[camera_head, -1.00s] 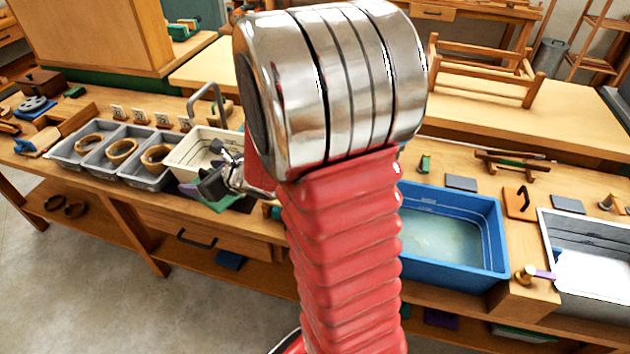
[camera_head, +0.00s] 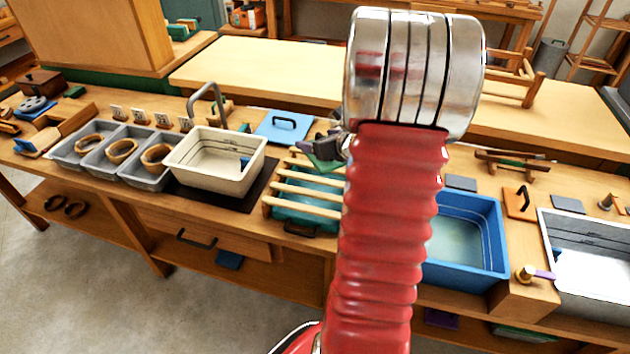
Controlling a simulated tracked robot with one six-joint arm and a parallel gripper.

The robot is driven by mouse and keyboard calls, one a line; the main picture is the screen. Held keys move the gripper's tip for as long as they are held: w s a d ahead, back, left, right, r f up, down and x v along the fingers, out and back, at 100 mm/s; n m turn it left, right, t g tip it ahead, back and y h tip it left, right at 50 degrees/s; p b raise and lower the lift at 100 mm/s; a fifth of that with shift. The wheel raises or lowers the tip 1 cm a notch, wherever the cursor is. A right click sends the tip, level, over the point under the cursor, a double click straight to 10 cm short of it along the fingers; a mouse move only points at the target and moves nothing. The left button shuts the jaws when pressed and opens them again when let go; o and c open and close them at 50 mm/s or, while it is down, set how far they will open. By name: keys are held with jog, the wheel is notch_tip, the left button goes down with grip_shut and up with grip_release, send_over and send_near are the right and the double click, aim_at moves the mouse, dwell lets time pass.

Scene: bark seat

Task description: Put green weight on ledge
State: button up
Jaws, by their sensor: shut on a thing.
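My gripper (camera_head: 333,147) shows small and dark at the left edge of my red arm, above the back end of a slatted rack (camera_head: 305,190). It is shut on a green piece (camera_head: 318,163), which I take to be the green weight; only part of it shows. My arm hides the rest of the gripper and the bench behind it. A raised pale wooden ledge (camera_head: 270,75) runs along the back of the bench, behind the gripper. I cannot tell for sure whether this is the task's ledge.
A cream basin (camera_head: 240,182) stands left of the rack, with a blue board with a black handle (camera_head: 283,125) behind it. Grey trays with wooden rings (camera_head: 100,165) are farther left. A blue tub (camera_head: 495,240) and a metal basin (camera_head: 550,250) are at right.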

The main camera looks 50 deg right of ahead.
jog(key=shift+s+d, duration=0.3)
jog(key=shift+d, duration=0.15)
jog(key=shift+f, duration=2.9)
jog(key=shift+f, duration=2.1)
jog(key=o, duration=1.5)
jog(key=shift+f, duration=0.1)
jog(key=shift+s+a, duration=0.1)
